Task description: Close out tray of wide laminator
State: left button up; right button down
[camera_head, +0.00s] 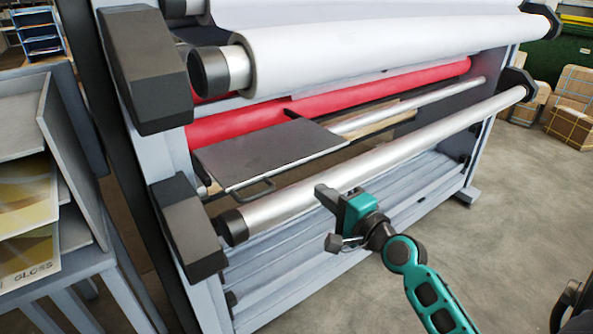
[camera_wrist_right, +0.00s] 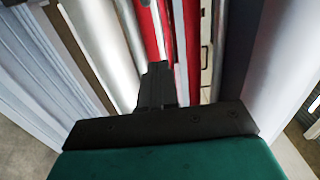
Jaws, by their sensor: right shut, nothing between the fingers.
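The wide laminator (camera_head: 340,280) fills the middle of the head view, with a white roll on top, a red roller and silver rollers. Its out tray (camera_head: 270,152) is a flat dark grey panel with a loop handle (camera_head: 252,189) on its near edge. The tray lies roughly level and sticks out between the red roller and the lower silver roller. My right gripper (camera_head: 327,194) is shut and empty, in front of the lower silver roller, right of the handle and apart from it. The right wrist view shows its dark fingers (camera_wrist_right: 157,85) against the rollers. My left gripper is not in view.
The lower silver roller (camera_head: 380,155) runs across the front, between my right gripper and the tray. A rack with sample sheets (camera_head: 30,215) stands at the left. Cardboard boxes (camera_head: 570,105) stand at the back right.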

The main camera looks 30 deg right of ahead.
aim_at(289, 167)
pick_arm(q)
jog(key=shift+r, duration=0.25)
pick_arm(e)
jog(key=w, duration=0.9)
jog(key=shift+w+a, duration=0.35)
